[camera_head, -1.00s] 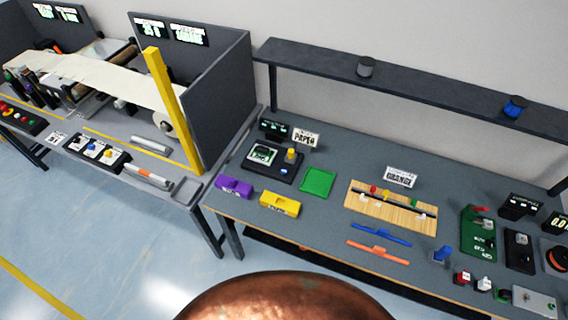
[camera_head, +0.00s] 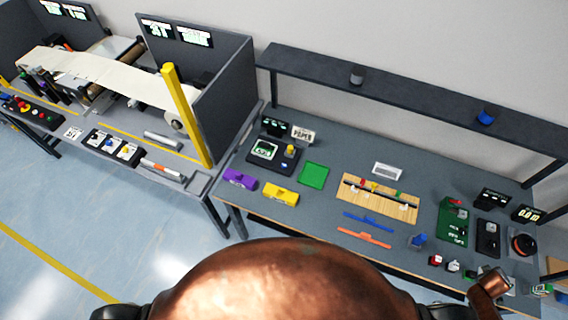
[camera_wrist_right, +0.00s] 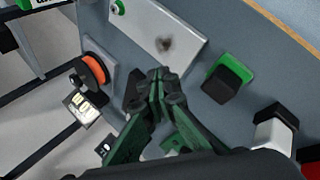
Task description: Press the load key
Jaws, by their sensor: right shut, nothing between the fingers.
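Small keys stand near the front right edge of the bench: a red key (camera_head: 436,261), a white key (camera_head: 453,266) and a dark one beside them. I cannot read which is the load key. In the right wrist view, a black key with a green base (camera_wrist_right: 228,82) is right of my right gripper (camera_wrist_right: 160,80), and a white and black key (camera_wrist_right: 274,130) is lower right. The gripper is shut and empty, its fingertips together, apart from the green-based key in the picture. My right arm hides part of this corner in the head view. My left gripper is out of view.
A metal plate (camera_wrist_right: 165,30) with a green button lies beyond the fingertips. An orange round part (camera_wrist_right: 95,68) and a small display (camera_wrist_right: 82,108) are to the left. A green board (camera_head: 453,222) and a black unit (camera_head: 487,240) stand behind the keys.

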